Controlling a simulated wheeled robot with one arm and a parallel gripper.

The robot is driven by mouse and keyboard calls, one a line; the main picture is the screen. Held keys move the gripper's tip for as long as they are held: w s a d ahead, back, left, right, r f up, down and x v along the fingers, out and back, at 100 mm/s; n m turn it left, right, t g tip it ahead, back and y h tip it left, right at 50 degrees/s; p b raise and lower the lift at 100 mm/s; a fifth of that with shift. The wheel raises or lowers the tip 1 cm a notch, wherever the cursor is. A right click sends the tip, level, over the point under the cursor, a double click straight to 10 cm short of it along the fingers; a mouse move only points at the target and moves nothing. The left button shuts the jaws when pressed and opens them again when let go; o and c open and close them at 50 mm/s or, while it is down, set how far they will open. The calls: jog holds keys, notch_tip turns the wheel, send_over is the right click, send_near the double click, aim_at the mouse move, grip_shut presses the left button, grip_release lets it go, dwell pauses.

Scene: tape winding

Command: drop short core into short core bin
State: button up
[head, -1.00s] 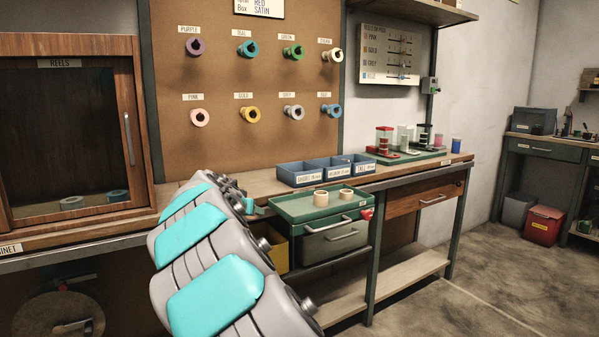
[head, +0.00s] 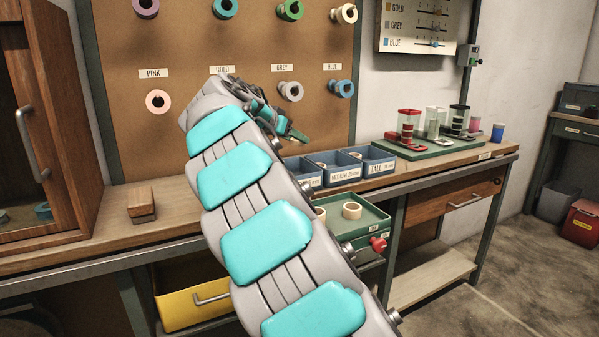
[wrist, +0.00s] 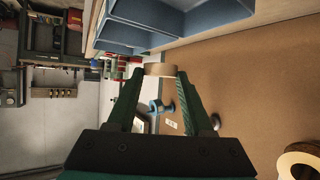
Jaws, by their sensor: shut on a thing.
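My gripper (wrist: 158,88) is shut on a short tan ring, the short core (wrist: 160,70), held between its fingertips in the wrist view. In the head view my gripper (head: 296,135) is in front of the pegboard, above the left blue bin; the core cannot be made out there. The short core bin (head: 308,181) is the left of three joined blue bins, partly hidden behind my arm. In the wrist view blue bin walls (wrist: 190,35) show at the top, apart from the core.
The medium bin (head: 344,177) and tall bin (head: 379,168) adjoin on the right. Cores (head: 352,211) stand on the green cart top (head: 372,222). Spools such as the blue one (head: 341,88) hang on pegs behind. A wooden block (head: 141,205) lies on the bench.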

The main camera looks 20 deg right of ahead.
jog(key=shift+d+f, duration=0.1)
jog(key=shift+f+b, duration=0.6)
jog(key=shift+f, duration=2.3)
jog(key=o, duration=1.4)
jog(key=shift+c, duration=0.2)
jog(key=b+v, duration=0.1)
jog(key=v, duration=0.6)
jog(key=shift+s+a+r, duration=0.15)
jog(key=shift+s+a, duration=0.05)
jog(key=shift+a, duration=0.15)
